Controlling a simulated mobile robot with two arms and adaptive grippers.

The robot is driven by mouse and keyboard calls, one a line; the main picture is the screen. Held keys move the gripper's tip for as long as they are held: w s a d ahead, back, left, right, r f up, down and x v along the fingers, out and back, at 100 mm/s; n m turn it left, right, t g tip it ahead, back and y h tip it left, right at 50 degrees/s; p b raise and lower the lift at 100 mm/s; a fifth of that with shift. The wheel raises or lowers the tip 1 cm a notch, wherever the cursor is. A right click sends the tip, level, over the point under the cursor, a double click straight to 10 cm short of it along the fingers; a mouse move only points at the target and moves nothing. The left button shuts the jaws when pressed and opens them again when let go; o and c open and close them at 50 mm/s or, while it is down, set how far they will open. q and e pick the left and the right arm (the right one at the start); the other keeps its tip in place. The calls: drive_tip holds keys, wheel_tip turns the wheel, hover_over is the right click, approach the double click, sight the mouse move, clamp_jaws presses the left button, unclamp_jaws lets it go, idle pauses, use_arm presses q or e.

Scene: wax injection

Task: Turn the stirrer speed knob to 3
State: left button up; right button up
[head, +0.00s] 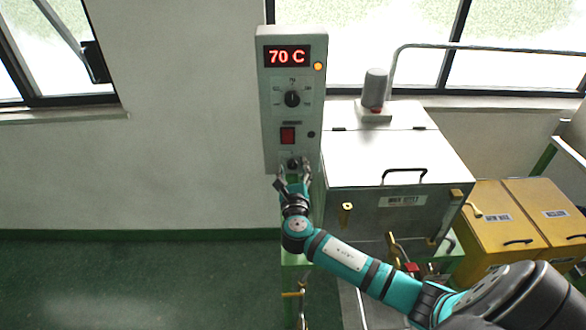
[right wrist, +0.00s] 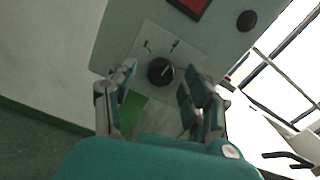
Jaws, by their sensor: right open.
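The control panel (head: 267,130) is a tall grey box on the wall side with a red display reading 70 C. A small black knob (head: 293,163) sits at its bottom; it also shows in the right wrist view (right wrist: 160,71) with a light pointer mark and scale marks around it. The scale numbers are too small to read. My right gripper (head: 292,178) is open at the knob. In the right wrist view the fingers (right wrist: 158,82) stand on either side of the knob, with gaps between. My left gripper is not in view.
A larger black knob (head: 292,98) and a red switch (head: 288,135) sit higher on the panel. The metal wax vessel (head: 390,160) stands close on the right. Yellow bins (head: 500,232) stand farther right. The wall and floor at left are clear.

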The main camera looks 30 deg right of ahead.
clamp_jaws()
idle(0.3)
drive_tip(key=m+b, duration=0.2)
drive_tip(key=m, duration=0.3)
drive_tip(key=shift+a+f+m+b, duration=0.1)
drive_tip(key=shift+f+m+b, duration=0.05)
drive_tip(key=shift+m+b, duration=0.15)
drive_tip(key=m+b, duration=0.2)
drive_tip(key=m, duration=0.3)
drive_tip(key=shift+m, duration=0.3)
drive_tip(key=shift+b, duration=0.3)
unclamp_jaws()
